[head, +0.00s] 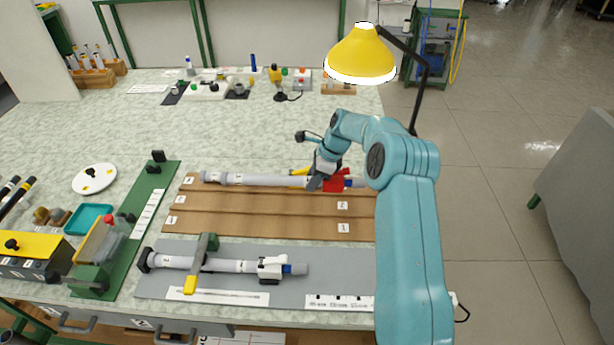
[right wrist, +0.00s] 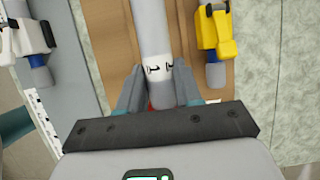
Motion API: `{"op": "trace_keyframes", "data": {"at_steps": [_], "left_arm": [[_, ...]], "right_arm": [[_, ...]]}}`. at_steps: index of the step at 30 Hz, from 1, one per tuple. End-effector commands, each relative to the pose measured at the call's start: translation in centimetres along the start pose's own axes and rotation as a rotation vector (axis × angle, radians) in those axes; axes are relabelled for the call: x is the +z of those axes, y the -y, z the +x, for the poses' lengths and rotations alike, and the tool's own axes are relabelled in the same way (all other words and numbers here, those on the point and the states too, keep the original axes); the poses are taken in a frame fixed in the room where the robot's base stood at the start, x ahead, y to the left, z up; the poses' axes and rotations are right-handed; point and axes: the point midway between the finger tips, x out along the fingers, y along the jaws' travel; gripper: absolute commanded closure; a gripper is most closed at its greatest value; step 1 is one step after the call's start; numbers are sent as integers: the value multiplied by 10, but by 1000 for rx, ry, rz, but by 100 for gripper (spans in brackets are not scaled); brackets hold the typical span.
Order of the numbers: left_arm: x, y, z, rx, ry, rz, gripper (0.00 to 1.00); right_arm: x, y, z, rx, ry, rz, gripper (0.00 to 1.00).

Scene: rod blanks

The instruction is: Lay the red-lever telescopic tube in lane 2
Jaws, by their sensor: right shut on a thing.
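My right gripper (head: 322,180) is shut on the grey telescopic tube with the red lever (head: 336,181), close to the lever. In the right wrist view the fingers (right wrist: 160,88) close around the grey tube (right wrist: 155,30), by a pale band with black marks. The tube lies lengthwise over the brown lane board (head: 260,221), toward its far side; I cannot tell whether it touches. A yellow-lever tube (right wrist: 215,35) lies beside it on the far side; in the head view it is mostly hidden. Number labels mark the lanes; lane 2 has a label (head: 342,205). My left gripper is not in view.
A white-lever tube (head: 225,264) lies on the grey mat (head: 330,262) in front, under a green bracket with a yellow end. A green fixture (head: 160,190) stands left of the board. A yellow lamp (head: 361,54) stands behind. The two nearer lanes look empty.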

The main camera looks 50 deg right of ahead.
Motion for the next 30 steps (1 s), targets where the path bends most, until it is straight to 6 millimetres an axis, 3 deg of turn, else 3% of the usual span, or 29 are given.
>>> {"op": "trace_keyframes", "data": {"at_steps": [7,24,30], "left_arm": [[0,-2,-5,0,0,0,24],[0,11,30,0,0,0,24],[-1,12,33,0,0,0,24]], "right_arm": [[1,0,-2,-2,2,-5,83],[-24,0,57,-2,2,-4,83],[-27,0,64,-2,2,-4,83]]}}
